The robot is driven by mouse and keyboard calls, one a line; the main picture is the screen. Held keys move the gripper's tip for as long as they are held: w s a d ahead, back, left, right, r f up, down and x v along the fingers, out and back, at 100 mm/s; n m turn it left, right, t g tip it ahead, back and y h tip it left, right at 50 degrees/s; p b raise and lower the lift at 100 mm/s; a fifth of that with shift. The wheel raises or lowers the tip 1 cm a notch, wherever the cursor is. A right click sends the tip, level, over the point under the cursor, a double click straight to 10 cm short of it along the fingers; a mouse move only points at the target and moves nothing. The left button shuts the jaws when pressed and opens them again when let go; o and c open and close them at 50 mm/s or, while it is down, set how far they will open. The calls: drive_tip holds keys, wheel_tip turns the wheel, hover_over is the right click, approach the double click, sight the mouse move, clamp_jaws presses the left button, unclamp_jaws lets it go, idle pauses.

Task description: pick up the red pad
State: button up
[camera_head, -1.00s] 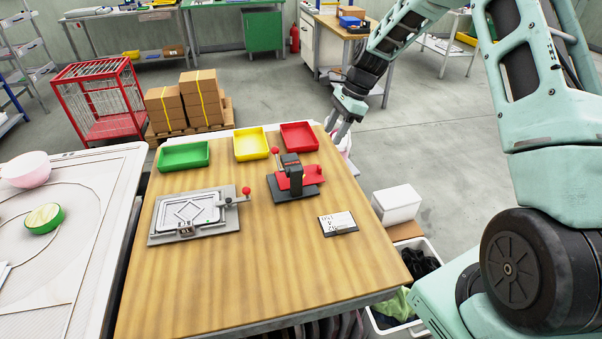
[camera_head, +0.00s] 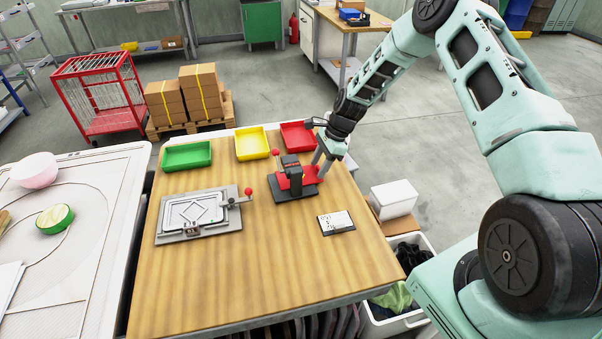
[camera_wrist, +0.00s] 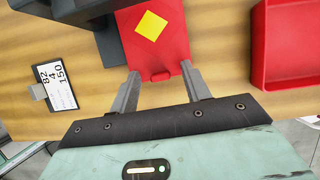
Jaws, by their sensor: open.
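The red pad (camera_wrist: 152,45) is a flat red plate with a yellow diamond on it. It lies in the black press-like fixture (camera_head: 291,180), which has a red ball handle, and it also shows in the head view (camera_head: 312,174) beside my fingers. In the wrist view, my gripper (camera_wrist: 163,80) is open. Its two grey fingers stand apart on either side of the pad's near end, where a small red tab shows. I cannot tell whether the fingers touch the pad. My gripper also shows in the head view (camera_head: 321,170), at the fixture's right side.
Green (camera_head: 187,156), yellow (camera_head: 252,143) and red (camera_head: 298,135) trays stand along the table's back edge. A grey frame fixture (camera_head: 199,214) sits on the left. A label display (camera_head: 336,222) lies in front of the black fixture. The table's front (camera_head: 260,270) is clear.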

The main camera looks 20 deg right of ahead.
clamp_jaws()
idle(0.3)
